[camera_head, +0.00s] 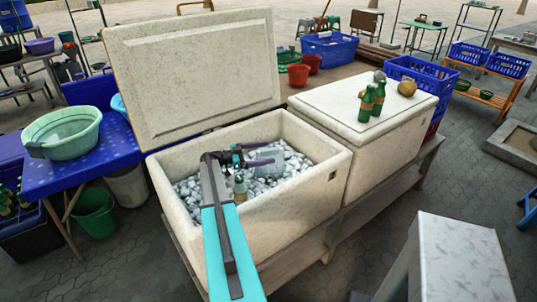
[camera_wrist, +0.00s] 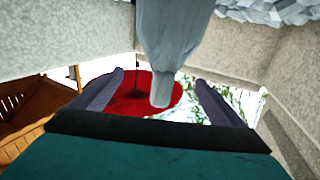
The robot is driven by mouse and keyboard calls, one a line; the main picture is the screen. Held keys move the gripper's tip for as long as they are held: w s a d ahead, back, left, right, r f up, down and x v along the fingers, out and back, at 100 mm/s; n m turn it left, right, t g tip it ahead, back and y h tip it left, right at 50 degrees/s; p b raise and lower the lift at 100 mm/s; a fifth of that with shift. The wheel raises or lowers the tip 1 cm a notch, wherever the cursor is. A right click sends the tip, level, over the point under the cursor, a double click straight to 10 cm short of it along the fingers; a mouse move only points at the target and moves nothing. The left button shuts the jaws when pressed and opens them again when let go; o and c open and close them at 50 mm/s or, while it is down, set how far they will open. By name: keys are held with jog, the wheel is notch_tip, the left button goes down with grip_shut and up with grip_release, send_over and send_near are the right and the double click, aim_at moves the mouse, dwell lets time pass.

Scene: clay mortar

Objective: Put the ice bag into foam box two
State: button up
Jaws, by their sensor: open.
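An open foam box (camera_head: 300,200) holds loose ice (camera_head: 205,185) in the head view. A pale, translucent ice bag (camera_head: 265,165) is in it, on or just above the ice. In the wrist view the bag (camera_wrist: 175,25) narrows to a neck between my fingers. My gripper (camera_head: 275,153) reaches into the box from the front and is open around the bag's narrow end; its dark fingers (camera_wrist: 159,77) stand apart on both sides. A second foam box (camera_head: 385,150) stands to the right with its lid closed. No number shows on either box.
The open box's raised lid (camera_head: 195,75) stands behind it. Two green bottles (camera_head: 372,100) and a round brown item (camera_head: 407,88) are on the closed lid. A bottle (camera_head: 240,186) stands in the ice beside my arm. A blue table (camera_head: 100,165) with a green basin (camera_head: 65,130) is at left.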

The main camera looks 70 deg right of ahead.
aim_at(254, 158)
jog(key=shift+b+v, duration=0.8)
jog(key=shift+v, duration=1.55)
